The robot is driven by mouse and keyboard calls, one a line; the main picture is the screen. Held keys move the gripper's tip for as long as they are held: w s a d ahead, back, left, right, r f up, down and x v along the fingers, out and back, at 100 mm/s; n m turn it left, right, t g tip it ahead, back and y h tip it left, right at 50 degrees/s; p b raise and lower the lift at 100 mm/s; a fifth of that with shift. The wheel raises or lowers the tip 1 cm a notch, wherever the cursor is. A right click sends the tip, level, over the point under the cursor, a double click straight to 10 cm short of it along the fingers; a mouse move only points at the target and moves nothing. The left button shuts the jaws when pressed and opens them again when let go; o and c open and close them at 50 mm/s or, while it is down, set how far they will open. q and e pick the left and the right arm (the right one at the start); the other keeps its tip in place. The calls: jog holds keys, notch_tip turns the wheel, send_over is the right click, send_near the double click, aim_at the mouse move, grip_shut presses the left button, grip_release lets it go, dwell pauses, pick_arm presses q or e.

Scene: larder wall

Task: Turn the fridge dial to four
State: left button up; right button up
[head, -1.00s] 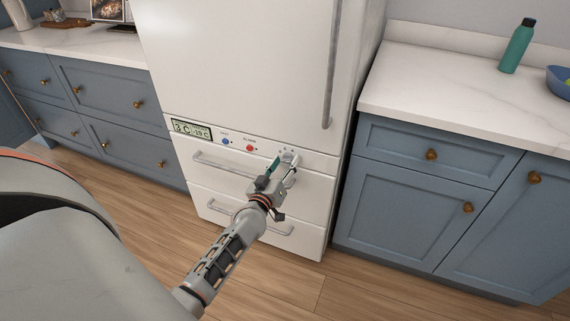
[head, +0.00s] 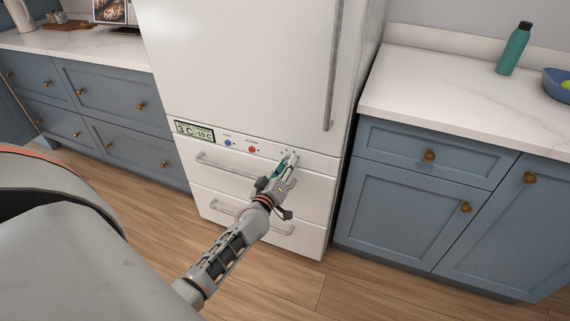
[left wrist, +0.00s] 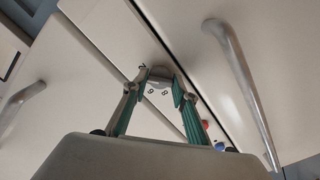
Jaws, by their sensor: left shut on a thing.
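The white fridge (head: 245,60) stands in the middle of the head view, with a control strip across its front. The dial (left wrist: 160,75) is at the strip's right end, a small grey knob with tiny numerals around it. In the head view it is mostly hidden behind my fingers. My left gripper (head: 288,162) is at the dial, its green-padded fingers closed on the knob from both sides. The fingers also show in the left wrist view (left wrist: 160,82). I cannot tell which number the dial points to. My right gripper is not in view.
The strip also has a display (head: 194,131) reading 3 C on its left, a blue button (head: 228,143) and a red button (head: 252,149). Drawer handles (head: 230,166) stick out below. A worktop (head: 450,95) with a green bottle (head: 514,48) is at the right.

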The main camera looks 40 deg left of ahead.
pick_arm(q)
jog(key=n+p, duration=0.1)
jog(key=n, duration=0.4)
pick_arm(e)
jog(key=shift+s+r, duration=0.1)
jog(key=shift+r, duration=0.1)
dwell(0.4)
pick_arm(q)
jog(key=o, duration=1.1)
jog(key=v, duration=1.2)
